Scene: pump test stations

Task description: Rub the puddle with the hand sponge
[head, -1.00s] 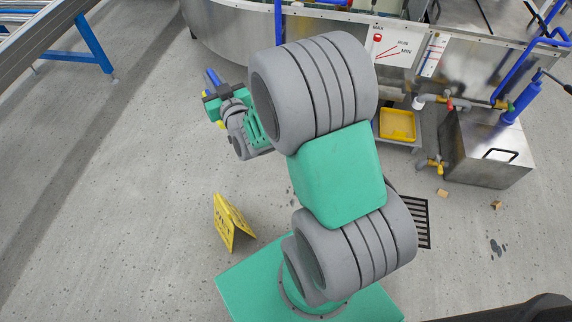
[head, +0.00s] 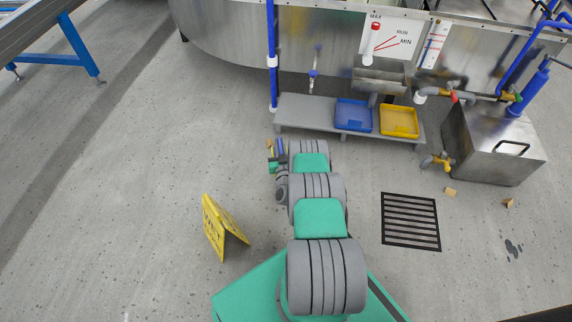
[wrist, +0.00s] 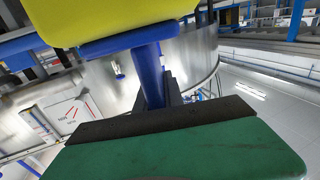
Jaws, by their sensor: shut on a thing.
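My gripper (head: 274,160) is small in the head view, beyond my folded arm and just left of the grey bench. In the wrist view my gripper (wrist: 168,95) is shut on the blue handle of the hand sponge (wrist: 95,20), whose yellow body and blue backing fill the top left. In the head view the sponge shows only as a small patch of blue (head: 280,147) at my gripper. A small dark, wet-looking patch, which may be the puddle (head: 514,248), lies on the floor at the right, well apart from my gripper.
A yellow wet-floor sign (head: 222,226) stands left of my arm. A floor grate (head: 410,221) lies to its right. The low bench (head: 305,113) holds a blue tray (head: 353,116) and a yellow tray (head: 398,121). A steel box (head: 492,145) stands right. Left floor is clear.

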